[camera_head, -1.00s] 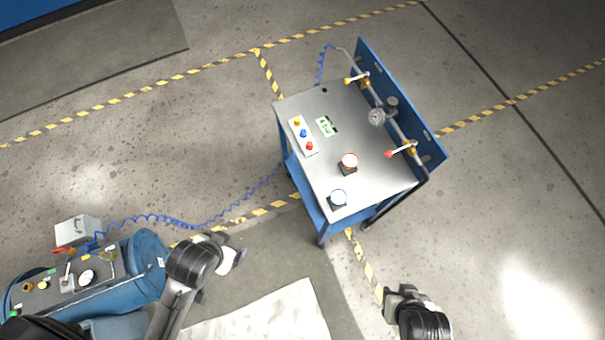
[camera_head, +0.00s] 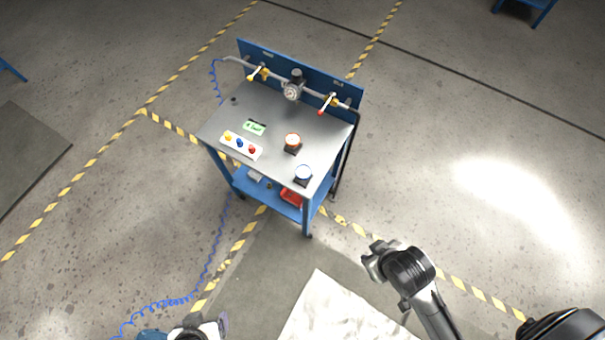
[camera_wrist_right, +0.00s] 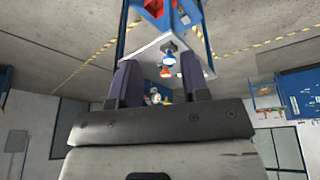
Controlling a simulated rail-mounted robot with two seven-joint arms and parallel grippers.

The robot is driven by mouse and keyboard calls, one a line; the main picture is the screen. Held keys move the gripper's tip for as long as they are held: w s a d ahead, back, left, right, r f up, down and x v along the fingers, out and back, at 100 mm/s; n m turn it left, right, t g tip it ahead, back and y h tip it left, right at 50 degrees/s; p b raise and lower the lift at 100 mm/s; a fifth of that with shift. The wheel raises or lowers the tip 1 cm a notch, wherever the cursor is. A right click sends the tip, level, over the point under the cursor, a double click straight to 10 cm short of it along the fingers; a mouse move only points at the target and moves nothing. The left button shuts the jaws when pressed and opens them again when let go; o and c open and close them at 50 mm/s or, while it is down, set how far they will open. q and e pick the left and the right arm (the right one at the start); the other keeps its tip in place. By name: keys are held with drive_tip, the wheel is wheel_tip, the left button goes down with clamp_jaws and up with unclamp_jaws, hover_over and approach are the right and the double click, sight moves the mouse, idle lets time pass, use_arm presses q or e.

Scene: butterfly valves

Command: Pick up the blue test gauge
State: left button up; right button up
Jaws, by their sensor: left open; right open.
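The blue test gauge (camera_head: 303,174), a round dial with a blue rim on a dark stand, sits at the near right corner of the bench top. It also shows small between my fingers in the right wrist view (camera_wrist_right: 168,60). An orange-rimmed gauge (camera_head: 292,142) stands just behind it. My right gripper (camera_head: 374,264) is open and empty, apart from the bench, in front and to the right of it. In the right wrist view its two dark fingers (camera_wrist_right: 160,85) are spread. My left gripper (camera_head: 216,326) is open, low at the bottom edge, far from the gauge, and partly cut off.
The bench (camera_head: 270,105) has a blue back panel with a pipe, a dial and two valve levers. A button box (camera_head: 241,145) and a green-screened device (camera_head: 254,127) lie on its left half. A red bin (camera_head: 292,196) is on the lower shelf. Floor around is open.

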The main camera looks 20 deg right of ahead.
drive_tip(key=shift+s+a, duration=0.15)
drive_tip(key=shift+o, duration=1.3)
drive_tip(key=shift+a, duration=0.1)
drive_tip(key=o, duration=0.7)
drive_tip(key=shift+c, duration=0.2)
drive_tip(key=shift+f, duration=0.1)
